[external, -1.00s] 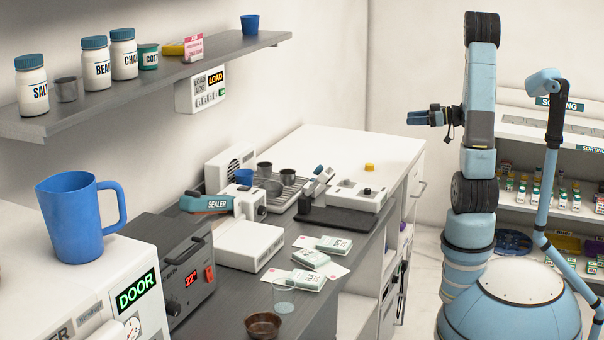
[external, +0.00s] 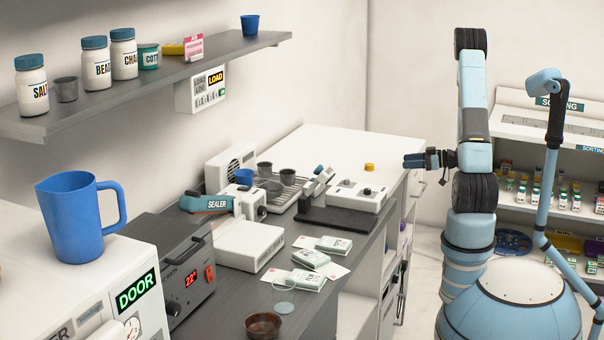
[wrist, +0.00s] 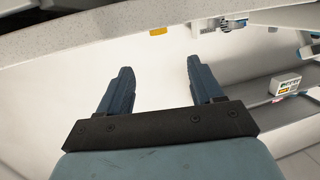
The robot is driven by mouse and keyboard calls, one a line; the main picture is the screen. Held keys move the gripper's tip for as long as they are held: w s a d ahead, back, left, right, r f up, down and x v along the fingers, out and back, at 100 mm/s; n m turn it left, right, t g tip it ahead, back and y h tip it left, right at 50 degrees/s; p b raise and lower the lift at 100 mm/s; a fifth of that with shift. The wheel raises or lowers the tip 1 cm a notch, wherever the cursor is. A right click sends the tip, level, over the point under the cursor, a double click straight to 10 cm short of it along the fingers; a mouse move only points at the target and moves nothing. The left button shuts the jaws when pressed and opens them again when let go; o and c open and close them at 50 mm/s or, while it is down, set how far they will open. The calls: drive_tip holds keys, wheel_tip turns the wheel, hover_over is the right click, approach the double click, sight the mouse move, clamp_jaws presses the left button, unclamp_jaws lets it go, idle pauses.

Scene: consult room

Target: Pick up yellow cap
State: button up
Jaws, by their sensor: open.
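A white device with a dark knob (external: 366,190) stands in front of the cap. A dark pad (external: 335,220) and a metal rack with cups (external: 290,192) lie nearby. The white counter (external: 330,145) behind the cap is clear. A sorting shelf (external: 520,205) stands at the right.

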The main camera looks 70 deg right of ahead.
sight(376, 170)
drive_tip(key=x, duration=1)
drive_tip(key=f+x, duration=0.1)
drive_tip(key=x, duration=0.1)
drive_tip(key=shift+w, duration=0.6)
drive_tip(key=shift+c, duration=0.3)
drive_tip(key=c, duration=1.1)
